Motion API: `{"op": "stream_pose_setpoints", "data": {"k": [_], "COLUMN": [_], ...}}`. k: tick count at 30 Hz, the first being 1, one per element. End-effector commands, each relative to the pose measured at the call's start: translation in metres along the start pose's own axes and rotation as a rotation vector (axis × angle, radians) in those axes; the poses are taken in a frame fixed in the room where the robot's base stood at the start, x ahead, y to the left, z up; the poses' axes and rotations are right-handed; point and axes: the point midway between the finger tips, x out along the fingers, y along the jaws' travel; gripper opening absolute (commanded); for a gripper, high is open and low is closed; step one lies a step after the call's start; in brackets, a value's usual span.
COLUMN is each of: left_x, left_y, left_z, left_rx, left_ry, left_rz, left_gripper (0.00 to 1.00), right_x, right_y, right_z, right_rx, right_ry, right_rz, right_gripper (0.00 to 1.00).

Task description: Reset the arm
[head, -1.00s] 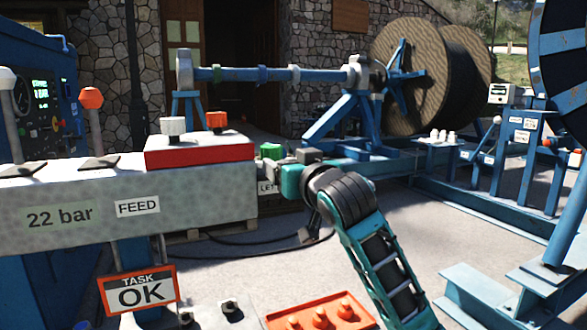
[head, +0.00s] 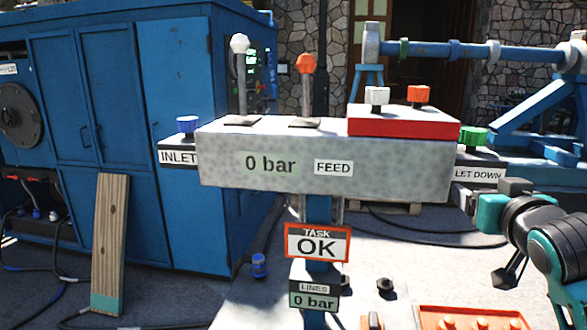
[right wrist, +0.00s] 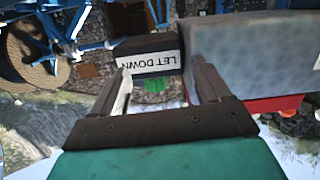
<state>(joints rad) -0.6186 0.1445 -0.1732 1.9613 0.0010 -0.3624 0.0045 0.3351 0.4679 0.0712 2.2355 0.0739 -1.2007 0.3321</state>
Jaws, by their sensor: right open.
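My right gripper (head: 512,187) is open and empty at the right of the head view, beside the LET DOWN block (head: 480,173). In the right wrist view the open fingers (right wrist: 163,82) frame that block's label and the green knob (right wrist: 155,85), apart from them. The green knob (head: 473,137) sits on top of the block. The grey manifold (head: 225,165) reads 0 bar beside a FEED label. Its white-tipped lever (head: 240,75) and orange-tipped lever (head: 306,85) stand upright. A sign (head: 318,243) reads TASK OK; the LINES display (head: 314,301) reads 0 bar. My left gripper is out of view.
A blue INLET knob (head: 187,124) is at the manifold's left end. A red block (head: 402,127) carries white and orange knobs. A blue cabinet (head: 140,130) and leaning plank (head: 109,245) stand left. An orange tray (head: 470,318) is lower right. Cables lie on the floor.

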Motion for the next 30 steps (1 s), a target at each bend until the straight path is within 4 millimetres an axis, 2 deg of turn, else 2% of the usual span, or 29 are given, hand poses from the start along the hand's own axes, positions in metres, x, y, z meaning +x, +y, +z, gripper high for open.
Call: {"op": "stream_pose_setpoints", "data": {"k": [1,4,6,9,12,15,18,23,24,30], "left_x": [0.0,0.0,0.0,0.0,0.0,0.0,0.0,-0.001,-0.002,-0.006], "left_y": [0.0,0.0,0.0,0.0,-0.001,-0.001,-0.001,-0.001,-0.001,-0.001], "left_z": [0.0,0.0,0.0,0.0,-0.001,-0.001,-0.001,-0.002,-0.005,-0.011], "left_rx": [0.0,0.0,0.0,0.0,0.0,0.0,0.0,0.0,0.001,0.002], "left_ry": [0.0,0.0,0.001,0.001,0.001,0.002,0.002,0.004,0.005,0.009], "left_rz": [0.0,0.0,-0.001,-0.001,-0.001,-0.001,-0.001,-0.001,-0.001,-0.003], "left_gripper": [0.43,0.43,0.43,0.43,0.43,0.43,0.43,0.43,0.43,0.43], "right_x": [-0.004,-0.023,-0.043,-0.082,-0.124,-0.166,-0.204,-0.26,-0.247,-0.216], "right_y": [-0.012,-0.032,-0.045,-0.061,-0.072,-0.08,-0.086,-0.093,-0.096,-0.11], "right_z": [0.037,0.109,0.158,0.221,0.271,0.307,0.333,0.362,0.363,0.378], "right_rx": [-0.021,-0.074,-0.108,-0.154,-0.189,-0.214,-0.232,-0.25,-0.248,-0.224], "right_ry": [-0.083,-0.254,-0.375,-0.548,-0.704,-0.835,-0.947,-1.1,-1.053,-0.896], "right_rz": [-0.019,-0.058,-0.09,-0.138,-0.185,-0.229,-0.269,-0.327,-0.326,-0.349], "right_gripper": [0.76,0.76,0.76,0.76,0.76,0.76,0.76,0.76,0.76,0.76]}}
